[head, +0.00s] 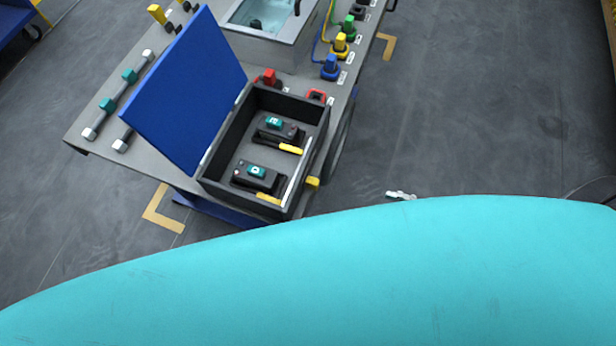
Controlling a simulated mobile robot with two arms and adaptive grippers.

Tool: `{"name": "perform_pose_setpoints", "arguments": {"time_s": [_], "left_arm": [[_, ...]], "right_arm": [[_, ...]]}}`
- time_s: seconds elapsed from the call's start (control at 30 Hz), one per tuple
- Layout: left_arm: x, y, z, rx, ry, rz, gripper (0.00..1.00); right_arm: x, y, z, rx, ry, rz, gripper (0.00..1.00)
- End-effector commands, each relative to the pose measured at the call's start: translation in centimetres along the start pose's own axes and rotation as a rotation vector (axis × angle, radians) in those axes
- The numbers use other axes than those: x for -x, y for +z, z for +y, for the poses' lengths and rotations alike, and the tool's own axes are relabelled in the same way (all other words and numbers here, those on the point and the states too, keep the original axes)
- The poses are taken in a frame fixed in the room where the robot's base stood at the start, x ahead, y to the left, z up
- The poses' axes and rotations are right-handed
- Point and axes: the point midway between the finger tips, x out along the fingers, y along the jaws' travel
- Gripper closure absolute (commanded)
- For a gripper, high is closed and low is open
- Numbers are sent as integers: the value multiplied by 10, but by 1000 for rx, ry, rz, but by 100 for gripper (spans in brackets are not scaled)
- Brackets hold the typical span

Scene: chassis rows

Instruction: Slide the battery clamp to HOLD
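An open dark box (213,188) with a raised blue lid (185,88) stands at the near end of a grey cart. Inside it are two black units with teal labels, a nearer one (245,180) and a farther one (290,131). A yellow handle (269,199) lies beside the nearer unit and another yellow handle (290,149) beside the farther one. A light metal bar runs along the box's right side. I cannot tell which part is the battery clamp, and no HOLD marking is readable. Neither of my grippers is in view.
The cart top (90,117) carries teal-and-silver bars on the left, a basin (262,16) at the back, and red, blue, yellow and green connectors on the right. A small white object (400,195) shows right of the cart. The floor (480,110) at right is mostly clear.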

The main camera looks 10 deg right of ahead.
Motion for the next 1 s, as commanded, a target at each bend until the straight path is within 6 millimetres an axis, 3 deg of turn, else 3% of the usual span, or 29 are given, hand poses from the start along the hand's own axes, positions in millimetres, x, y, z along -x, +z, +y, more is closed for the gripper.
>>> {"name": "perform_pose_setpoints", "arguments": {"time_s": [0.17,0.7,1.0], "left_arm": [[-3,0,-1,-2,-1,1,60],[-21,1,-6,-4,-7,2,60],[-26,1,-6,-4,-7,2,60]], "right_arm": [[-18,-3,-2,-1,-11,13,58],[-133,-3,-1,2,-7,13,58],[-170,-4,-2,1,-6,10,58]]}}
